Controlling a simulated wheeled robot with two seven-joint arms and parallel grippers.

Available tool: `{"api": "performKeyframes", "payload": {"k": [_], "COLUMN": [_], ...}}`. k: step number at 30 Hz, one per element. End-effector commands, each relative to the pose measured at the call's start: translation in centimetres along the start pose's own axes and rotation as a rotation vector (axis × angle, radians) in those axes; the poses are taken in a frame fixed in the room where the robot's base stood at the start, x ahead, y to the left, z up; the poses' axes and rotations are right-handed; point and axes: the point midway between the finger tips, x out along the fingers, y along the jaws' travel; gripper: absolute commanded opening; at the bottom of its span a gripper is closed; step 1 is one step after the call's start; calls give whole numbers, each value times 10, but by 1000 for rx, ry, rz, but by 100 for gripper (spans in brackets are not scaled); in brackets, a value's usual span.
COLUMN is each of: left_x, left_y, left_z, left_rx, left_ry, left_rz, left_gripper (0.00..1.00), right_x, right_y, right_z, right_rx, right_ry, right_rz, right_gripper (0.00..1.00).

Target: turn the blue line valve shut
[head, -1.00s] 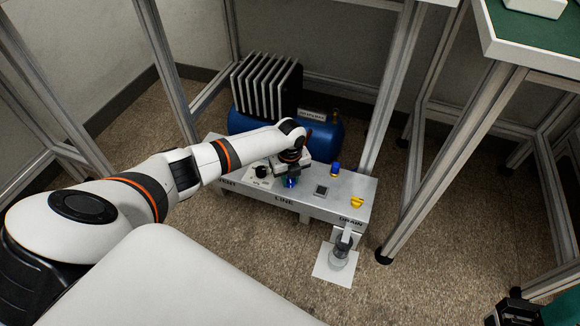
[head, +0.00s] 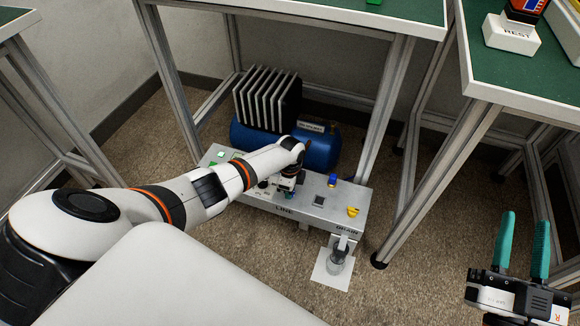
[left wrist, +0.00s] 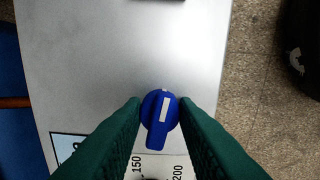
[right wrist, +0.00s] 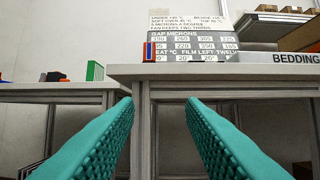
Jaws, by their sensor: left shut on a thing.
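The blue line valve (left wrist: 160,118) is a round knob with a raised bar and a white mark, on the grey panel (left wrist: 110,50). In the left wrist view its bar is slightly tilted from the picture's vertical. My left gripper (left wrist: 160,102) is shut on it, with a green finger on each side. In the head view my left gripper (head: 288,186) is over the panel above the LINE label and hides most of the valve. My right gripper (head: 524,225) is open and empty at the lower right; its teal fingers stand apart in the right wrist view (right wrist: 160,105).
The panel also carries a blue-topped fitting (head: 332,180) and a yellow drain knob (head: 352,211). A glass cup (head: 336,262) stands at its front. A blue tank (head: 316,149) lies behind. Bench legs (head: 440,185) stand close on the right.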

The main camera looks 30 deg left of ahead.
Motion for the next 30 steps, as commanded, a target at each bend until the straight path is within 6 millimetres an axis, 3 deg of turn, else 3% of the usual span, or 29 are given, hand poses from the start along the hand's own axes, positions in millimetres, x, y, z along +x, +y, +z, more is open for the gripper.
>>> {"api": "performKeyframes", "payload": {"k": [12, 27, 28, 30], "left_x": [-1, 0, 0, 0], "left_y": [0, 1, 1, 1], "left_z": [-2, -2, -2, -2], "left_rx": [-171, -191, -191, -191], "left_ry": [3, 4, 4, 4], "left_rz": [1, 1, 1, 1], "left_gripper": [4, 4, 28, 40], "right_x": [-4, -5, -5, -5], "right_y": [-4, -5, -5, -5], "right_z": [-28, -31, -31, -31], "right_rx": [-6, -7, -7, -7], "right_ry": [192, 212, 212, 211], "right_rz": [-10, -11, -11, -11], "right_gripper": [36, 36, 36, 36]}}
